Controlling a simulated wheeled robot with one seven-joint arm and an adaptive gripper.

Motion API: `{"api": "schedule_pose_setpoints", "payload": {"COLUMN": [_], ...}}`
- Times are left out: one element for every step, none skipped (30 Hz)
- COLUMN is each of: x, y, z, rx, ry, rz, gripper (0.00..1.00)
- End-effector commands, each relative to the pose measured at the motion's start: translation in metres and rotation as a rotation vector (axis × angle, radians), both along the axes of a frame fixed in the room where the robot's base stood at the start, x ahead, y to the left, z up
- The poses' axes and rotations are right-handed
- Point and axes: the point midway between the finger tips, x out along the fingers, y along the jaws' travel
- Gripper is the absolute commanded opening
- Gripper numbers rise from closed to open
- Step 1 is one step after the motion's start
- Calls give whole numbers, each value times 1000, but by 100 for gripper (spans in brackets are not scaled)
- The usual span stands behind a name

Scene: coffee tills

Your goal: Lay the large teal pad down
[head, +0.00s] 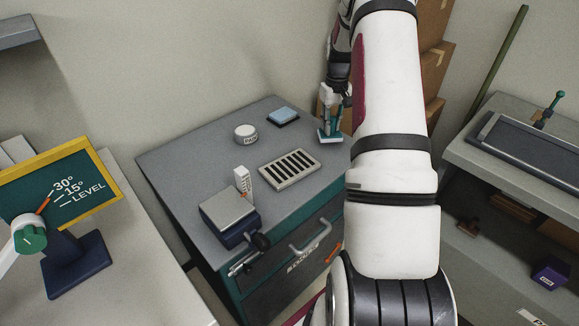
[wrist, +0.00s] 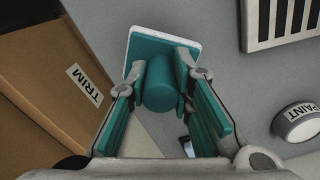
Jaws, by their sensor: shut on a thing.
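The large teal pad (wrist: 143,50) has a white edge and a round teal knob (wrist: 160,85). In the wrist view my gripper (wrist: 160,78) is shut on the knob, with a finger on each side. In the head view my gripper (head: 334,100) is at the right back of the grey cabinet top (head: 200,150), with the teal pad (head: 328,136) below it, near the cabinet's right edge. My arm hides part of that area. I cannot tell whether the pad touches the top or hangs just above it.
On the cabinet top are a light blue block on a dark base (head: 284,115), a paint tin (head: 245,132), a slotted plate (head: 290,168) and a blue device with a grey top (head: 230,212). Cardboard boxes (head: 432,70) stand behind my arm. A teal sign (head: 62,187) stands at left.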

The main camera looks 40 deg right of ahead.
Motion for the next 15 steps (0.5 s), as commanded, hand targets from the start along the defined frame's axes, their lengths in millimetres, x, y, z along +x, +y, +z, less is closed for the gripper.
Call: {"api": "schedule_pose_setpoints", "payload": {"x": [0, 0, 0, 0, 0, 0, 0, 0, 0, 0, 0, 0, 0, 0, 0], "y": [0, 0, 0, 0, 0, 0, 0, 0, 0, 0, 0, 0, 0, 0, 0], "z": [-2, -3, -4, -5, -5, -6, -7, -8, -9, -10, -11, -12, -13, -14, -15], "rx": [0, 0, 0, 0, 0, 0, 0, 0, 0, 0, 0, 0, 0, 0, 0], "ry": [0, 0, 0, 0, 1, 1, 1, 1, 1, 1, 1, 1, 1, 1, 1], "rz": [0, 0, 0, 0, 0, 0, 0, 0, 0, 0, 0, 0, 0, 0, 0], "gripper": [0, 0, 0, 0, 0, 0, 0, 0, 0, 0, 0, 0, 0, 0, 0]}}
